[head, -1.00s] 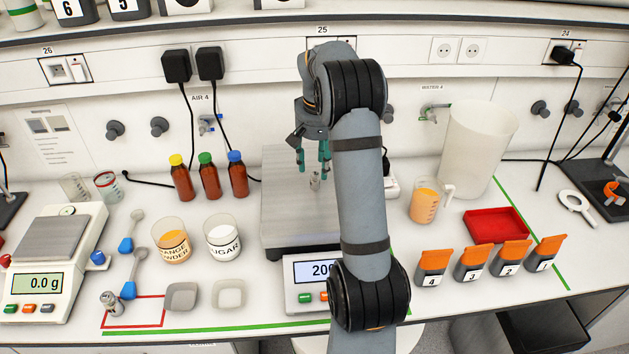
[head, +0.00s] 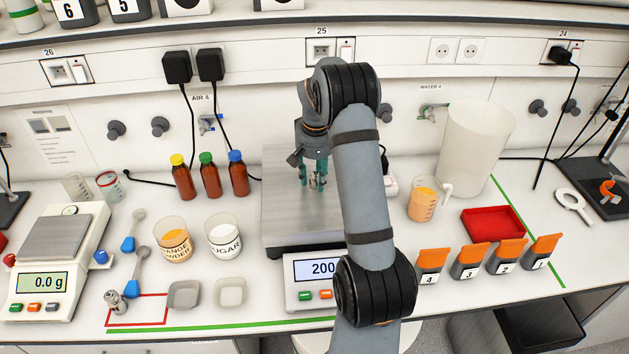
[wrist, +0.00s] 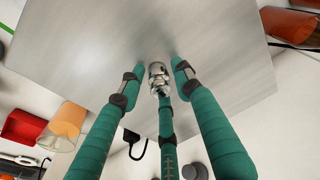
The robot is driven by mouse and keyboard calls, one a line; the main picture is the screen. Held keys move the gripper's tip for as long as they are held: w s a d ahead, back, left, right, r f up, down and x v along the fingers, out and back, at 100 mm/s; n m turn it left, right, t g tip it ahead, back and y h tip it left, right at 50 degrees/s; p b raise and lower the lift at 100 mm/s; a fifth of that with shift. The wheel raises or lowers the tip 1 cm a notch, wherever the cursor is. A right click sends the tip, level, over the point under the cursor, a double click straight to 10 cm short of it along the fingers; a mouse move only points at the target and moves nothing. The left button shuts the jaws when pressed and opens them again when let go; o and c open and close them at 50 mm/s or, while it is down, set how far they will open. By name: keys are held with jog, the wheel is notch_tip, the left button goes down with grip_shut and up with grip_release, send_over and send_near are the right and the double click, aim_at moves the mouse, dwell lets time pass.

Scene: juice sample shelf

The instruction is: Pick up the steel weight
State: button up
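The steel weight (wrist: 158,74) is a small shiny knobbed cylinder. It stands on the bare metal pan (head: 283,215) of the middle scale, whose display (head: 319,269) shows digits starting with 200. My gripper (head: 313,182) points down over the pan, its teal fingers around the weight. In the wrist view, the three fingers of my gripper (wrist: 159,66) are spread, with visible gaps between the two side fingers and the weight. The third finger lies close to the weight's knob; I cannot tell whether it touches. In the head view the fingers partly hide the weight.
Brown bottles (head: 210,181), an orange powder beaker (head: 173,244) and a sugar beaker (head: 223,240) stand left of the scale. Another small metal piece (head: 116,301) stands by the red outline. A jug (head: 423,204) and red tray (head: 491,224) are right.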

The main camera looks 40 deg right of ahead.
grip_shut()
jog(key=shift+r, duration=0.15)
dwell(0.4)
